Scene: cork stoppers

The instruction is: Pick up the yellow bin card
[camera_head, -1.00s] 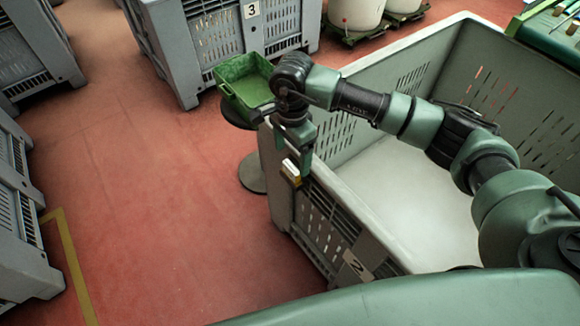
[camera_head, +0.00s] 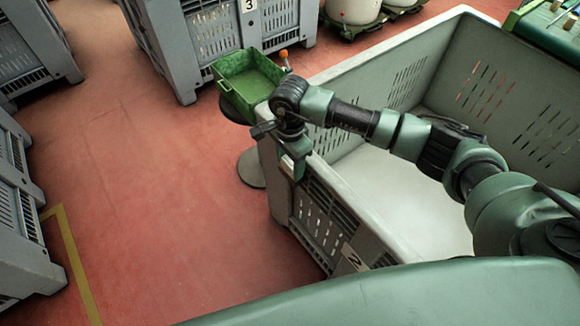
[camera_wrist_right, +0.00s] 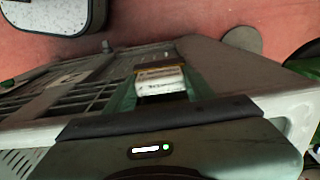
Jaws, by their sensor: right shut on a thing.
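My right gripper (camera_head: 298,174) hangs at the near-left wall of the large grey-green bin (camera_head: 345,200), pointing down at its outer side. In the right wrist view the gripper (camera_wrist_right: 160,76) is shut on a small pale card (camera_wrist_right: 161,82) with a yellowish edge, the yellow bin card, between its two fingers. The card's white face shows there, with print too small to read. In the head view the card is hidden by the gripper. My left gripper is not in view.
A green tray (camera_head: 248,82) stands on a round stand just beyond the bin's corner, with an orange-topped item (camera_head: 284,54) near it. Grey crates stand behind (camera_head: 215,40) and at the left (camera_head: 18,235). The red floor (camera_head: 150,190) between them is clear.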

